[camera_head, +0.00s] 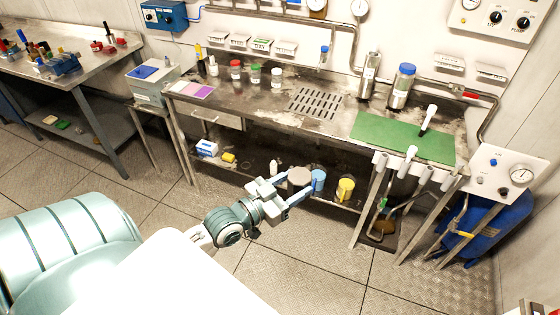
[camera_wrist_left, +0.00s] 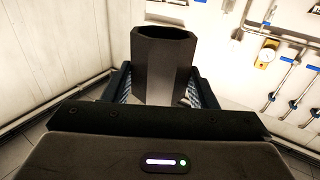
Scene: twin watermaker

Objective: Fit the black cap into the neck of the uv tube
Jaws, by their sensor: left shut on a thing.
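My left gripper (camera_head: 294,187) is in front of the bench, out over the floor at about lower-shelf height in the picture. It is shut on a dark, hollow, many-sided piece, which I take for the black cap (camera_wrist_left: 162,65). In the left wrist view the piece stands up between the two fingers with its open end at the top. Two steel cylinders stand at the back right of the bench, one plain (camera_head: 370,73) and one blue-topped (camera_head: 402,88). I cannot tell whether either is the uv tube. My right gripper is not in view.
The steel bench (camera_head: 325,128) holds a green mat (camera_head: 385,132), a drain grate (camera_head: 316,103) and several small bottles. A yellow cup (camera_head: 345,188) and a blue one (camera_head: 318,180) are on the shelf below. Pipes run along the wall. The floor before the bench is open.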

